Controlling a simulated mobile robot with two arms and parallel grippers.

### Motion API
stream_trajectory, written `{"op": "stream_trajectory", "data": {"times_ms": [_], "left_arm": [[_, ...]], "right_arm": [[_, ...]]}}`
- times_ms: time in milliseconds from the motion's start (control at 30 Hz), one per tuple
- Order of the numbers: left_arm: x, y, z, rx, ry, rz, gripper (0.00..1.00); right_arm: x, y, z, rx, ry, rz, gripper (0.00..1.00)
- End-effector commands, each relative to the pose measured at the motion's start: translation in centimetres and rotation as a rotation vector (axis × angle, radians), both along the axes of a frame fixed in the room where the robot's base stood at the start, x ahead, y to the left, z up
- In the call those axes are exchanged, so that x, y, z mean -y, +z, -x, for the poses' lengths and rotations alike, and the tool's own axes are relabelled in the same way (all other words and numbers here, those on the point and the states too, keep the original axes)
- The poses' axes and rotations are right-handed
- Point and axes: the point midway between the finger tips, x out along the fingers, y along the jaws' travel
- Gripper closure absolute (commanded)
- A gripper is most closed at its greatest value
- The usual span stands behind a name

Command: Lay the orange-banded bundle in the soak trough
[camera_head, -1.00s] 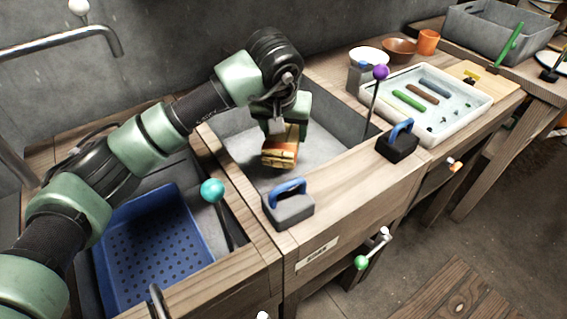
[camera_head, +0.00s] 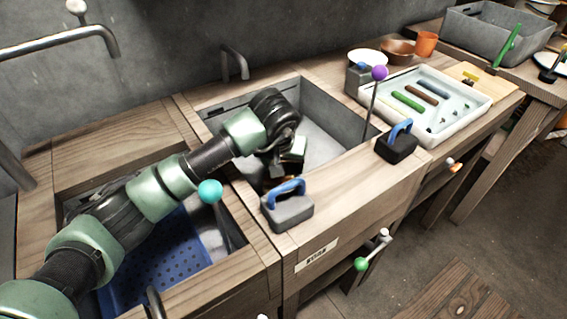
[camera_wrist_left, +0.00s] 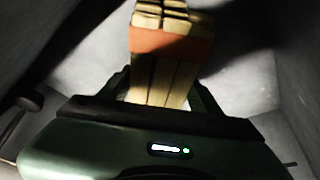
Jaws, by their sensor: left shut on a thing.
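The orange-banded bundle (camera_wrist_left: 172,42), several pale sticks with an orange band around them, shows in the left wrist view between the fingers of my left gripper (camera_wrist_left: 163,88). The gripper is shut on it. In the head view my left gripper (camera_head: 283,168) is down inside the grey trough (camera_head: 336,108), near its front wall. My wrist hides most or all of the bundle there, so I cannot tell whether it touches the floor. Grey walls surround it in the wrist view. My right gripper is not in view.
A grey block with a blue handle (camera_head: 287,208) stands on the trough's front rim, close to my wrist. A black one (camera_head: 397,143) is further right. A purple-knobbed lever (camera_head: 379,74) rises at the right. A blue perforated basket (camera_head: 165,268) lies in the left basin.

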Motion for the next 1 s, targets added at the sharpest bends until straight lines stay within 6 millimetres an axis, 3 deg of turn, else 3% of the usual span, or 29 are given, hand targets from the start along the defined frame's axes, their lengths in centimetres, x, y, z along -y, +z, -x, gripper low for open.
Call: {"op": "stream_trajectory", "data": {"times_ms": [200, 233, 300, 700, 767, 1000], "left_arm": [[0.0, -0.2, 0.0, 0.002, 0.0, -0.001, 0.84], [0.0, -0.3, 0.0, 0.001, 0.0, -0.001, 0.34], [0.0, -0.2, 0.0, 0.0, 0.0, -0.001, 0.15], [0.0, 0.0, 0.0, 0.0, 0.0, 0.0, 0.15], [0.0, 0.2, 0.0, -0.001, 0.001, 0.0, 0.15], [-0.4, 5.0, 1.8, 0.006, -0.001, 0.0, 0.15]], "right_arm": [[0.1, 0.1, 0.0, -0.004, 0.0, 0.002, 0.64], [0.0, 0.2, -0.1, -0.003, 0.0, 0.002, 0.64], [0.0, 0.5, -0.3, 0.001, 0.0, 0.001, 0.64], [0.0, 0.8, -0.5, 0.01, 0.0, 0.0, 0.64], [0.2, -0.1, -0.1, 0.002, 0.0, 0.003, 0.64], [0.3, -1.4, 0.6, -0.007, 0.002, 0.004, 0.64]]}}
